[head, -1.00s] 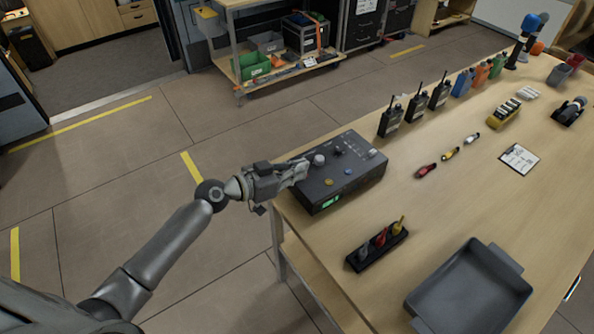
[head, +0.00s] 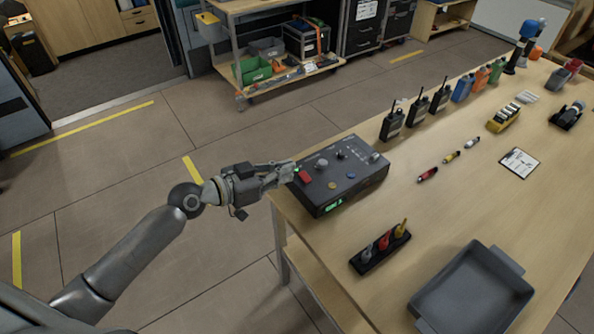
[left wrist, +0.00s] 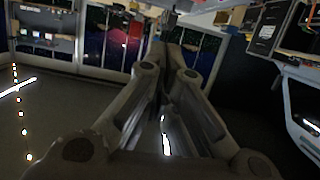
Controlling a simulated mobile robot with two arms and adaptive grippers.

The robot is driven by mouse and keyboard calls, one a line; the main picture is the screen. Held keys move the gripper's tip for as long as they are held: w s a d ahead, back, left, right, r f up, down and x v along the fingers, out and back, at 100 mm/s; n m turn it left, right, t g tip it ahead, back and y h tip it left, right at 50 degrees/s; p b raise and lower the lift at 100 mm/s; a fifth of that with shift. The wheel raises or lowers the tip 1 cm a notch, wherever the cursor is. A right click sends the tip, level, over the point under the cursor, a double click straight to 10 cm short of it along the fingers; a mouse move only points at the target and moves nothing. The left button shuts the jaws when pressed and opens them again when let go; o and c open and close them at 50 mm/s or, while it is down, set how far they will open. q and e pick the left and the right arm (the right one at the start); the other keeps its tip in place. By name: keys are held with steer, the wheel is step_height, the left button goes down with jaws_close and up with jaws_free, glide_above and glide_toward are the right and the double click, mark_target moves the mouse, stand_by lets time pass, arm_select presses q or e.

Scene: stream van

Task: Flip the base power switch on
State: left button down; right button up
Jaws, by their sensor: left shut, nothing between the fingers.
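The base (head: 342,180) is a dark box at the table's near left corner, with knobs, coloured buttons and a lit green display (head: 333,206) on its front. A red switch (head: 304,177) sits at the left end of its top. My left gripper (head: 290,173) is shut and empty, its fingertips at the box's left edge beside the red switch. I cannot tell whether they touch it. The left wrist view shows the closed fingers (left wrist: 172,32) meeting at the top; the switch cannot be made out there. My right gripper is not in view.
On the table (head: 440,215) stand several radios (head: 416,109) behind the box, a dark holder with coloured tools (head: 380,248) in front, a grey tray (head: 474,290) and a clipboard (head: 519,162). A shelf cart (head: 275,80) stands beyond on the floor.

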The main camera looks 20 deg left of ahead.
arm_select(q)
steer(key=b+v, duration=0.1)
steer(key=v, duration=0.3)
steer(key=shift+d, duration=0.1)
stand_by(0.3)
